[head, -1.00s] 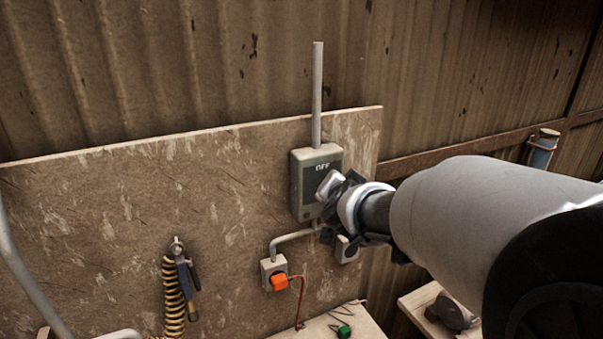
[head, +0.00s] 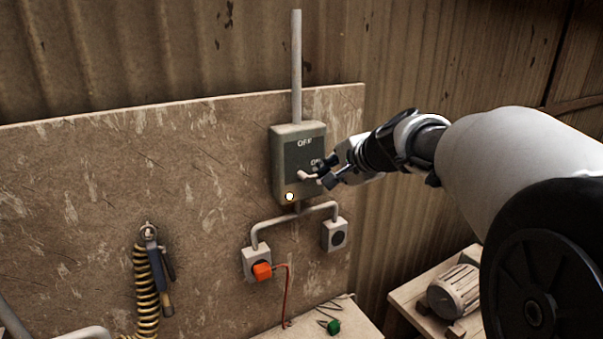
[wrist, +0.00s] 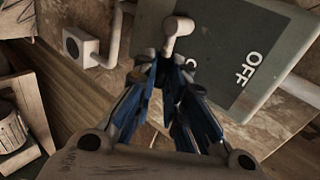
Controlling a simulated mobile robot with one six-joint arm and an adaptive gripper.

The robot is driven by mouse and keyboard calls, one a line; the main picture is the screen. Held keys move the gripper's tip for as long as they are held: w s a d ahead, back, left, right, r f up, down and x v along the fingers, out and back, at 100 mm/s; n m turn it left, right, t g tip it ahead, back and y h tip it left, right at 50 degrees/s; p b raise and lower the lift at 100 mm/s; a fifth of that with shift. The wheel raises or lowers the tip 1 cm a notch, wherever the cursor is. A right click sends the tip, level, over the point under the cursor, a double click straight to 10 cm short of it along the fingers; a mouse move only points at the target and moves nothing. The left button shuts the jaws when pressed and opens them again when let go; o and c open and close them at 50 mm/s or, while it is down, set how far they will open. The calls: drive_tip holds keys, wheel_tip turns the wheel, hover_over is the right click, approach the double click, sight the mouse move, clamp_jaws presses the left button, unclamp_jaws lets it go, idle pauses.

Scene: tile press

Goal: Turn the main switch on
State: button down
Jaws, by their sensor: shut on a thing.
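The main switch is a grey box (head: 283,150) on the wall board, with a dark face plate marked OFF at the top and ON lower right. Its pale lever (head: 306,176) is at the lower part of the face, by the ON mark. My gripper (head: 324,175) is shut on the lever from the right. In the wrist view the lever's rounded knob (wrist: 180,27) sticks out past my blue-sided fingers (wrist: 172,62), which partly hide its stem.
Below the box, conduits lead to two sockets; the left one holds an orange plug (head: 262,271) with a red cable. A coiled yellow hose (head: 147,285) hangs left. A bench with a motor (head: 455,291) stands at lower right.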

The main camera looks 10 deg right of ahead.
drive_tip(key=shift+f+m+y, duration=0.25)
drive_tip(key=shift+m+y, duration=0.05)
idle(0.4)
drive_tip(key=c, duration=1.9)
unclamp_jaws()
drive_tip(key=shift+r, duration=0.1)
drive_tip(key=v, duration=1.2)
